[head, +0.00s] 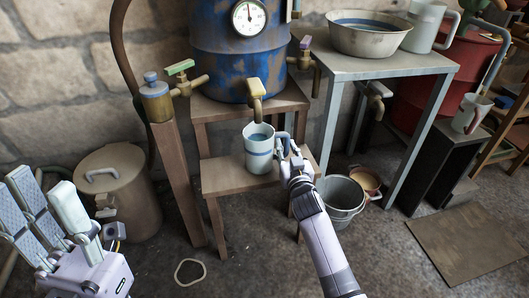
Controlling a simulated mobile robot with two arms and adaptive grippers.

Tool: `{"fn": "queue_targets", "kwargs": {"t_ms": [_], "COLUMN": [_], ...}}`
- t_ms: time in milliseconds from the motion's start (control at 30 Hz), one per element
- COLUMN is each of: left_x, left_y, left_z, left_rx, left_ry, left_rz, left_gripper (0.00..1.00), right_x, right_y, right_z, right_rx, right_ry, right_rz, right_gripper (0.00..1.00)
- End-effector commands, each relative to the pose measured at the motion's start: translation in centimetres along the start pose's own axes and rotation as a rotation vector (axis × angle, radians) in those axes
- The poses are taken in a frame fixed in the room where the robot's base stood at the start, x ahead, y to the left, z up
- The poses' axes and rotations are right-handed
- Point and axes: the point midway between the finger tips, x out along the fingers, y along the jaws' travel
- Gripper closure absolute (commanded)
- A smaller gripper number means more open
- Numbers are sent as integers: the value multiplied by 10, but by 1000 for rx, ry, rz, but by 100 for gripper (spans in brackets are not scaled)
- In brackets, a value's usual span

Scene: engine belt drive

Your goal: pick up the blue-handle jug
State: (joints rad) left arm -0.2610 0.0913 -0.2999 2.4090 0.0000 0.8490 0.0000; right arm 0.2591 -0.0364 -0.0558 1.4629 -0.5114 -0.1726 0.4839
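The blue-handle jug (258,150) is pale with a blue band and holds bluish liquid. It stands upright on a small wooden stool (225,176), under the brass tap of the blue barrel. Its blue handle is on its right side. My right gripper (288,150) is at that handle, with its fingers beside or around it. The fingers are small and overlap the handle, so I cannot tell whether they are closed on it. My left gripper (55,222) is at the lower left, open and empty, far from the jug.
The blue barrel (225,62) stands behind the jug, its tap (256,90) just above it. A metal table (385,66) at right carries a basin (366,36) and another jug (424,26). A bucket (342,198) stands right of the stool. A lidded bin (118,195) is at left.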

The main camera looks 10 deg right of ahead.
Motion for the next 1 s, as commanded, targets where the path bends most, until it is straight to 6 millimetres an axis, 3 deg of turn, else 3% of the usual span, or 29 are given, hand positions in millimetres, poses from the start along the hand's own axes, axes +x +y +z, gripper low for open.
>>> {"fn": "queue_targets", "kwargs": {"t_ms": [67, 433, 1000], "left_x": [0, 0, 0], "left_y": [0, 0, 0], "left_z": [0, 0, 0], "left_rx": [0, -1, -1], "left_ry": [-1, -1, -1], "left_rz": [0, 0, 0], "left_gripper": [60, 60, 60], "right_x": [0, 0, -1], "right_y": [0, 0, 0], "right_z": [0, 0, 0], "right_rx": [0, 0, 1], "right_ry": [0, 0, -1], "right_rz": [0, 0, 0], "right_gripper": [76, 100, 100]}}
